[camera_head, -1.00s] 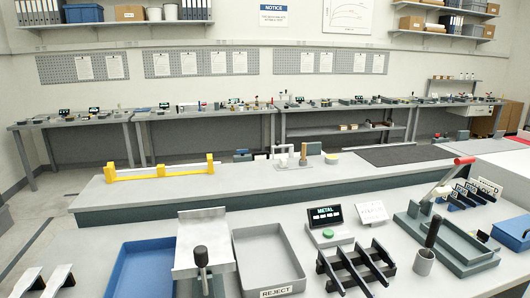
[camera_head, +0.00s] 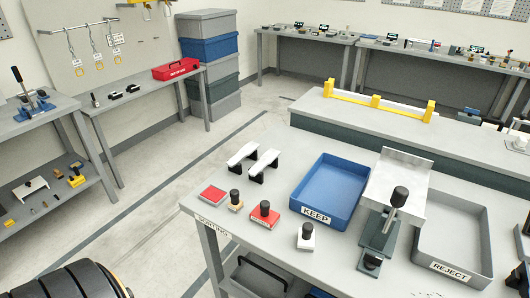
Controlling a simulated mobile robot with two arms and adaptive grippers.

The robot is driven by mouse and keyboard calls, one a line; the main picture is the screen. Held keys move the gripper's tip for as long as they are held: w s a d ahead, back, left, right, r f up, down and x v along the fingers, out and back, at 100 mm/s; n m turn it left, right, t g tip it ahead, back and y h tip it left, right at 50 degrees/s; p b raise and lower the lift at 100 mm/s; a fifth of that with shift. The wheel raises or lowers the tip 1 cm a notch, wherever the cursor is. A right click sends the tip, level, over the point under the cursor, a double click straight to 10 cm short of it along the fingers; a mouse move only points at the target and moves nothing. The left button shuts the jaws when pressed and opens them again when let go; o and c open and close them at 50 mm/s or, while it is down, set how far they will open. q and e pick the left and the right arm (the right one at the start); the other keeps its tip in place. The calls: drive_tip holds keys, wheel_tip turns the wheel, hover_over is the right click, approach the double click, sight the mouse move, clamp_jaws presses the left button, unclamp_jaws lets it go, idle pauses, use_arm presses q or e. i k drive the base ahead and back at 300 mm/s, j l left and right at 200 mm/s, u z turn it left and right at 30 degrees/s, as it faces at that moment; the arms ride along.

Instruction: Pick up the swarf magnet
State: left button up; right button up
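Small pieces stand near the front left of the sorting table (camera_head: 262,163). A red block with a black knob (camera_head: 264,214) is in the middle of them. A tan piece with a dark knob (camera_head: 235,200) and a flat red pad (camera_head: 212,194) are to its left. A white block with a black knob (camera_head: 306,236) is to its right. I cannot tell for sure which of these is the swarf magnet; the red knobbed block may be it. Neither of my grippers is in view.
The blue KEEP tray (camera_head: 331,190) and grey REJECT tray (camera_head: 481,235) flank a metal chute with a black-knobbed stand (camera_head: 379,240). Two white-topped dark pieces (camera_head: 242,155) stand behind the small blocks. Open floor (camera_head: 150,215) lies left of the table.

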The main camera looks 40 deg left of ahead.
sight(262, 214)
drive_tip(key=u, duration=1.2)
